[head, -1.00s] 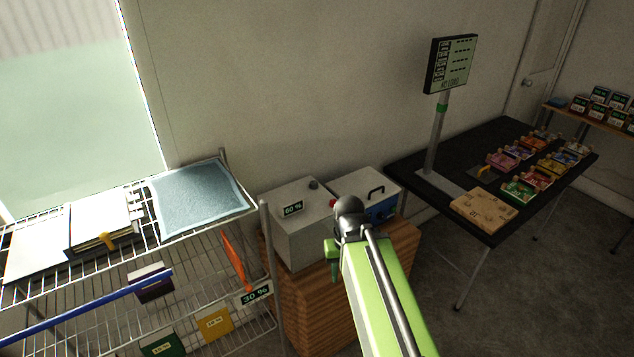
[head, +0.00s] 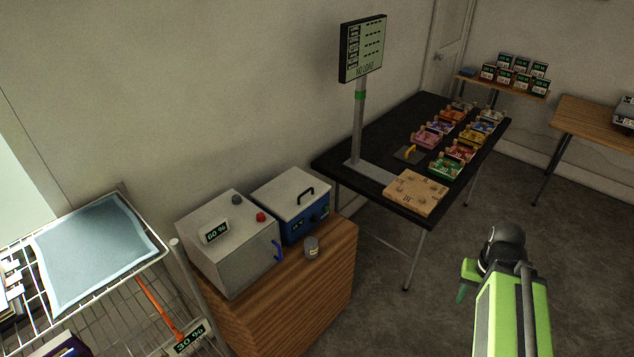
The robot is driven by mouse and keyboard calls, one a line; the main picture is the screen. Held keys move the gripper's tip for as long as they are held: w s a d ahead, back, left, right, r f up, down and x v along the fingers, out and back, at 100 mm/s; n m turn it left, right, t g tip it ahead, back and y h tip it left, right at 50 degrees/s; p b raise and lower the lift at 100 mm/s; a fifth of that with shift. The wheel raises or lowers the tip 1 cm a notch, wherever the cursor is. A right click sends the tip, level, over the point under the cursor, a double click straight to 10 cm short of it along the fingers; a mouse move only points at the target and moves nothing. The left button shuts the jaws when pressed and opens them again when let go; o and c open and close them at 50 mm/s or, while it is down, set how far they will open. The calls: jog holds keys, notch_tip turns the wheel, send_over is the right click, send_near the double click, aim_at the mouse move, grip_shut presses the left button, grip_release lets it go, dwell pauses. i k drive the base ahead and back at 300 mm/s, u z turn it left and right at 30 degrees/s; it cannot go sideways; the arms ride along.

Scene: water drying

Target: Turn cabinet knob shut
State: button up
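The grey box-shaped cabinet (head: 222,262) stands on a wooden stand at left of centre, with a "60 %" label on top. A dark round knob (head: 236,199) and a red button (head: 260,217) sit on its top. A blue handle (head: 277,250) is on its right side, where the front face looks closed. My gripper (head: 462,294) is at the lower right, well to the right of the cabinet and apart from it. Only a green part of it shows past the dark wrist joint, so its opening cannot be made out.
A blue-fronted box (head: 305,222) stands beside the cabinet, with a small grey jar (head: 312,247) before it on the wooden stand (head: 330,275). A wire rack (head: 160,250) is at left. A black table (head: 345,165) holds a scale and several trays. Bare floor lies between.

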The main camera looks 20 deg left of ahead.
aim_at(236, 199)
jog(key=z, duration=0.65)
jog(key=k, duration=0.8)
jog(key=u, duration=2)
jog(key=i, duration=0.5)
jog(key=z, duration=0.15)
